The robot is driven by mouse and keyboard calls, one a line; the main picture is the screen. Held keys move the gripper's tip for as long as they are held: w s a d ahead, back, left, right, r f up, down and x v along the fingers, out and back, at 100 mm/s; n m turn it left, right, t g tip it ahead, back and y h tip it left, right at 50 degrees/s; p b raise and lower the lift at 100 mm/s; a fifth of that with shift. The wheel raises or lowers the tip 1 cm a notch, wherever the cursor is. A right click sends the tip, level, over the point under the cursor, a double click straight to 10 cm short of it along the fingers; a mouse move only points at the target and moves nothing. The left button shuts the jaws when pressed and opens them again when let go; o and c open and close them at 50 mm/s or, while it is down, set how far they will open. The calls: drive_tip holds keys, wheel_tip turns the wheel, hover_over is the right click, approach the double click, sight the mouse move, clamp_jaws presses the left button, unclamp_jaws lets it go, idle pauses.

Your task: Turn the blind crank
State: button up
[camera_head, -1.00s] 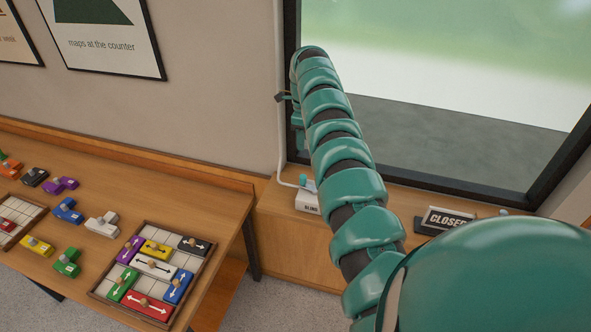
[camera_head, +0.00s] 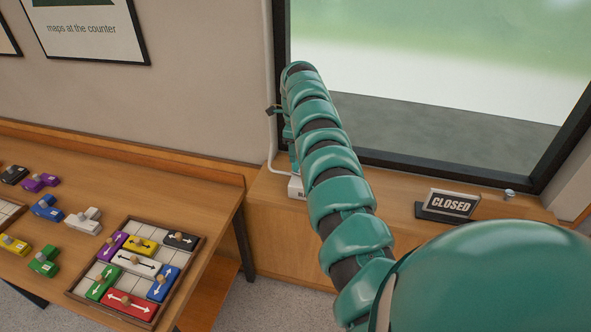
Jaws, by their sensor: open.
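The blind crank's white box (camera_head: 297,188), with a partly covered label, sits on the wooden ledge under the window's left corner. A white conduit runs from it up the wall beside the window frame. The crank handle is hidden behind my arm and gripper. My teal arm reaches out from the lower right and bends down at its far end. My gripper (camera_head: 294,160) points down just above the box, mostly hidden behind my arm. It is open; I cannot tell whether it touches the crank.
A CLOSED sign (camera_head: 452,203) and a small metal object (camera_head: 509,195) stand on the ledge to the right. At left, a wooden table (camera_head: 216,215) holds a sliding-block tray (camera_head: 191,262) and several coloured pieces. The ledge between box and sign is partly covered by my arm.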

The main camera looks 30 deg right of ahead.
wheel_tip(320, 180, down, 5)
drive_tip(key=shift+f+b, duration=0.2)
drive_tip(key=shift+b, duration=1.05)
drive_tip(key=shift+s+r, duration=0.1)
clamp_jaws()
